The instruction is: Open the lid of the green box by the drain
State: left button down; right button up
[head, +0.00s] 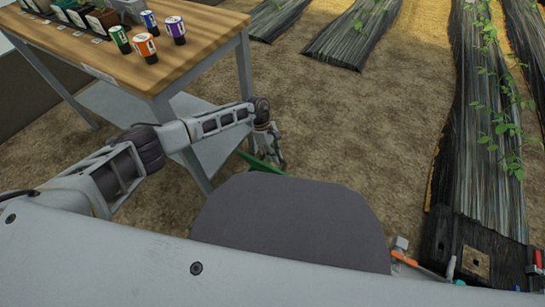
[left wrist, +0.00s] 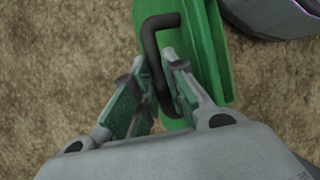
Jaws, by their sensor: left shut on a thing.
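The green box lid (head: 262,166) shows as a thin sliver in the head view, beside my left gripper (head: 278,152). My grey base cover hides most of what lies below it. In the left wrist view the green lid (left wrist: 207,45) runs down from the top edge, with a black bent handle (left wrist: 156,45) standing off it. My left gripper (left wrist: 153,75) has its two green-padded fingers on either side of the handle and is shut on it. I cannot tell how far the lid is raised. The drain is not seen. My right gripper is not in view.
A wooden-topped table (head: 190,48) with several coloured cups and potted plants stands at the upper left, close to my left arm. Dark covered plant rows (head: 483,130) run along the right. Tools lie at the lower right. Bare soil (head: 360,130) between is clear.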

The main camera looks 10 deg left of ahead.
pick_arm(q)
jog(key=shift+w+d+f+g+b, duration=0.15)
jog(key=shift+w+f+g+b, duration=0.2)
jog(key=shift+w+g, duration=0.25)
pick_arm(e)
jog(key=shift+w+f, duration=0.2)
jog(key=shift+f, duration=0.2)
pick_arm(q)
jog(key=shift+w+d+n+g+y+b, duration=0.15)
jog(key=shift+w+d+g+y+b, duration=0.1)
jog(key=shift+w, duration=0.5)
jog(key=shift+w+d+n+g+y+b, duration=0.15)
jog(key=shift+w+g+y+b, duration=0.1)
jog(key=shift+w, duration=0.5)
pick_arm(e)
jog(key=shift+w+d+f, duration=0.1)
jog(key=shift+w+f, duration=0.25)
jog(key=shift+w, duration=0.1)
pick_arm(q)
jog(key=c, duration=1.5)
grip_release()
jog(key=shift+w, duration=0.1)
jog(key=shift+o, duration=0.2)
jog(key=shift+d+r, duration=0.15)
jog(key=shift+r, duration=0.05)
jog(key=v, duration=1.2)
